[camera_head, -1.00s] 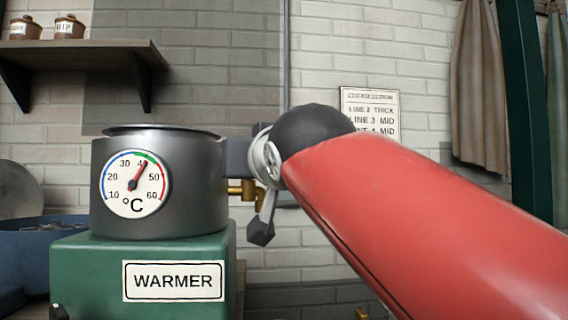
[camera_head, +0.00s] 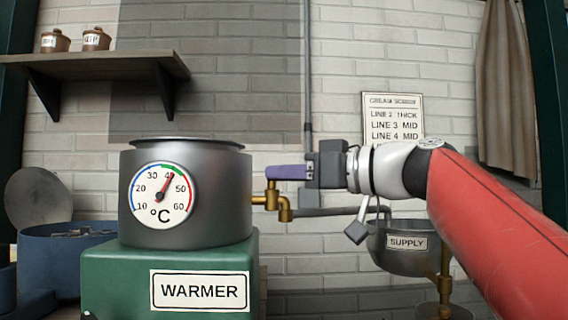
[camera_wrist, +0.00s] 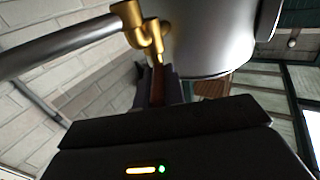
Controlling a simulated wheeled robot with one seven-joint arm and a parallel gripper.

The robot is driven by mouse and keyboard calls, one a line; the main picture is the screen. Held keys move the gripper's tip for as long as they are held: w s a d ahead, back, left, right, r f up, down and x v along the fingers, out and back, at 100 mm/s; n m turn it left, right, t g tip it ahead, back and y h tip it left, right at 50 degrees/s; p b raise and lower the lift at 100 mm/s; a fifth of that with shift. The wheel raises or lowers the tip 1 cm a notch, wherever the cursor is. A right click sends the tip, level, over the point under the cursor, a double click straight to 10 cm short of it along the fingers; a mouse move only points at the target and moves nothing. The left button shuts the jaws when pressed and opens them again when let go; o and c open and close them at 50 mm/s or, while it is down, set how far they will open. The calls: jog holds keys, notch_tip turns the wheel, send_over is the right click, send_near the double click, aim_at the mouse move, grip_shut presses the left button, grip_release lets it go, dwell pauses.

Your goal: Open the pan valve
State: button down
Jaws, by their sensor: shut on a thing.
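The grey metal pan (camera_head: 190,220) with a round °C dial stands on the green warmer box (camera_head: 110,275). A brass valve (camera_head: 283,208) sticks out from its right side; the wrist view shows the valve too (camera_wrist: 137,25). My gripper (camera_head: 283,172) reaches in level from the right, just above the valve. A purple piece bridges from its dark body to the valve top; I cannot tell finger from handle there. In the wrist view, a thin brownish valve handle (camera_wrist: 157,85) lies between my dark fingers, which are shut on it. The fingers partly hide the handle.
A grey pipe (camera_head: 335,211) runs right from near the valve towards a SUPPLY bowl (camera_head: 400,262). A blue pot (camera_head: 65,255) stands left of the warmer. A shelf with two jars (camera_head: 97,39) hangs upper left; a sign (camera_head: 394,116) is on the wall.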

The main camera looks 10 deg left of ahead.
jog(key=n+g+p, duration=0.2)
jog(key=g, duration=0.1)
jog(key=w+n+g+p, duration=0.1)
jog(key=n+g+p, duration=0.1)
jog(key=g, duration=0.1)
jog(key=shift+w+d+r+g+y+p, duration=0.15)
jog(key=shift+g+y+p, duration=0.15)
jog(key=shift+y, duration=0.1)
jog(key=shift+n+g+p, duration=0.8)
jog(key=shift+g, duration=0.4)
jog(key=shift+w+f+n+g, duration=0.1)
jog(key=shift+f+n+g, duration=0.1)
jog(key=shift+n+g, duration=0.1)
jog(key=shift+f+g+h+p, duration=0.1)
jog(key=shift+g+h+p, duration=0.2)
jog(key=c, duration=1.5)
grip_release()
jog(key=v, duration=0.7)
jog(key=shift+d, duration=0.25)
